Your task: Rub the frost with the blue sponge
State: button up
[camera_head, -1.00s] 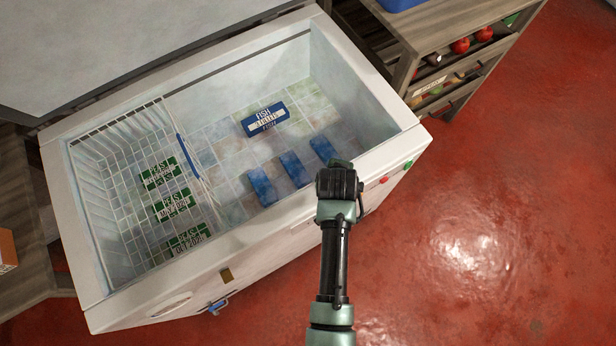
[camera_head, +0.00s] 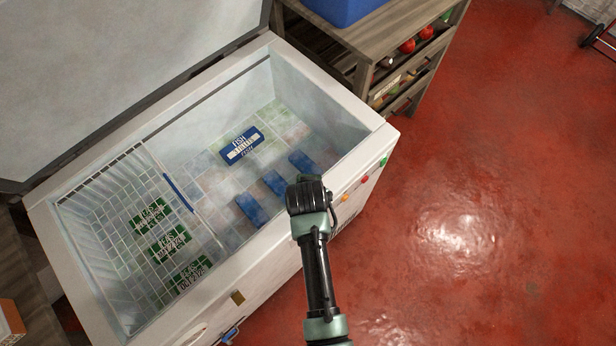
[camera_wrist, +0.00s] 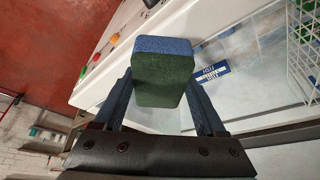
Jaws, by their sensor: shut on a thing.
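My gripper (camera_wrist: 163,110) is shut on the blue sponge (camera_wrist: 165,46), which has a dark green face, in the wrist view. In the head view my gripper (camera_head: 307,190) is over the front wall of the open chest freezer (camera_head: 62,262), near its right end; the sponge is hidden there by my wrist. The freezer's inside walls and floor look whitish and hazy. I cannot tell the exact edge of the frost (camera_head: 310,100). The sponge appears apart from the freezer walls.
A wire basket (camera_head: 112,162) with several green bags fills the freezer's left side. A blue fish box (camera_head: 241,147) and blue packs (camera_head: 252,208) lie on its floor. A wooden shelf (camera_head: 395,35) with a blue bin (camera_head: 345,8) stands behind. Red floor is clear at right.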

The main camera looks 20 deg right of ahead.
jog(key=shift+r+p, duration=1.35)
jog(key=shift+r, duration=0.6)
jog(key=shift+a, duration=0.1)
